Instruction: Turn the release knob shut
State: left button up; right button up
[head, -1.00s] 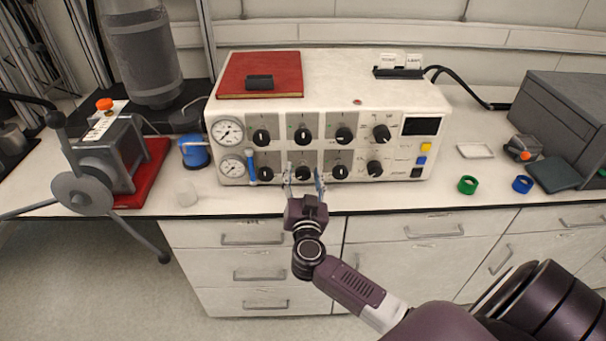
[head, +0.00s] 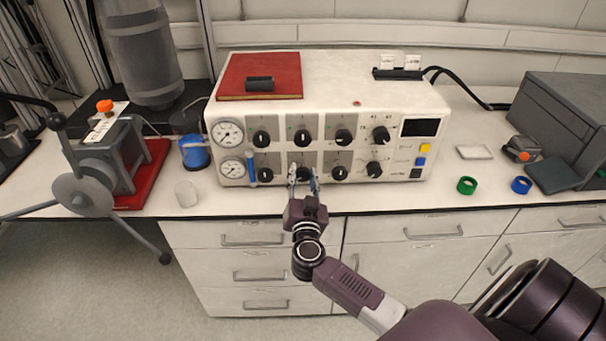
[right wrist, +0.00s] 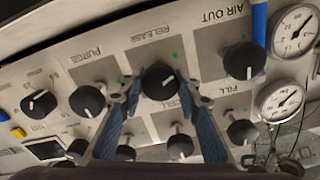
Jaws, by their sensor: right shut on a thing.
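The release knob (right wrist: 158,82) is a round black knob with a white pointer line, under the printed word RELEASE in the right wrist view. It is on the lower row of the white control panel (head: 225,108), and shows partly between the fingers in the head view (head: 303,174). In the right wrist view its pointer slants slightly toward the lower right. My right gripper (head: 303,180) is shut on this knob, with one blue-padded finger on each side; it also shows in the right wrist view (right wrist: 158,88). My left gripper is not in view.
Neighbouring knobs AIR OUT (right wrist: 244,60) and PURGE (right wrist: 87,101) flank the release knob. Two gauges (head: 228,133) are on the panel's left. A red book (head: 235,77) lies on top.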

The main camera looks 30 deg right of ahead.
jog(key=shift+m+p, duration=0.8)
jog(key=shift+m, duration=0.3)
jog(key=m+p, duration=0.1)
jog(key=m, duration=0.1)
jog(key=shift+m, duration=0.4)
jog(key=m, duration=0.2)
jog(key=shift+m, duration=0.3)
jog(key=m, duration=0.2)
jog(key=shift+f+m, duration=0.1)
jog(key=shift+m, duration=0.3)
jog(key=m, duration=0.2)
jog(key=shift+f+m, duration=0.1)
jog(key=shift+m, duration=0.3)
jog(key=m, duration=0.3)
jog(key=shift+m, duration=0.3)
jog(key=m+b, duration=0.2)
jog(key=m, duration=0.4)
jog(key=shift+m, duration=0.3)
